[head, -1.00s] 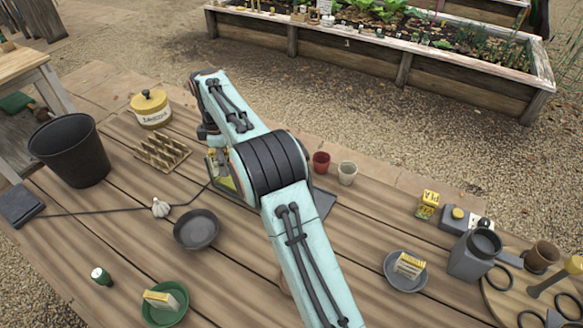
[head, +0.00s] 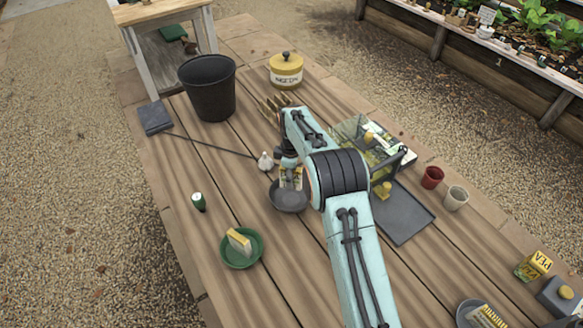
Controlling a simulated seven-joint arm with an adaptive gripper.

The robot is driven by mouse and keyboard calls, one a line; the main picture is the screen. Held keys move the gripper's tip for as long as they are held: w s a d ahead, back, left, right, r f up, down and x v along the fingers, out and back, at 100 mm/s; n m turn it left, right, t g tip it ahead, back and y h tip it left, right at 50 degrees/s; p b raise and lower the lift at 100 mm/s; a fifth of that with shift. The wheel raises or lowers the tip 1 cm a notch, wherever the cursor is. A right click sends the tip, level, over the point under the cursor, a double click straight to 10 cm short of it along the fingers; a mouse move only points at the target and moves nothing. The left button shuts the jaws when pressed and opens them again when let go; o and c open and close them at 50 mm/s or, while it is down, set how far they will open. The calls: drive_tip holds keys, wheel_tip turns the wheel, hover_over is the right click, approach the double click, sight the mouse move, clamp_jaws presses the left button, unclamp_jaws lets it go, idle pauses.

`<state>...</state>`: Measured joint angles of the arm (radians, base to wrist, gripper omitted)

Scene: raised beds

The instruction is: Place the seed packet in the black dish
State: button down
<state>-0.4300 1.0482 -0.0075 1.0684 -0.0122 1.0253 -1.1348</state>
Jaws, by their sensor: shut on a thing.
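The black dish (head: 288,202) is a round, dark shallow bowl on the wooden table, just below my gripper in the head view. My gripper (head: 290,168) points down over the dish's back part and is shut on the seed packet (head: 292,181), a small yellow and white packet. The packet hangs upright at the dish's back rim and hides part of it. I cannot tell whether its lower edge touches the dish. My arm comes in from the lower right.
A garlic bulb (head: 265,161) lies close behind the dish to the left. A clear box (head: 362,137) and a grey tray (head: 404,222) are right of it. A black bucket (head: 207,91) stands behind.

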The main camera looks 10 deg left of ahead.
sight(291, 199)
drive_tip(key=shift+f, duration=2.35)
drive_tip(key=c, duration=0.9)
unclamp_jaws()
drive_tip(key=shift+c, duration=0.2)
wheel_tip(291, 199, up, 7)
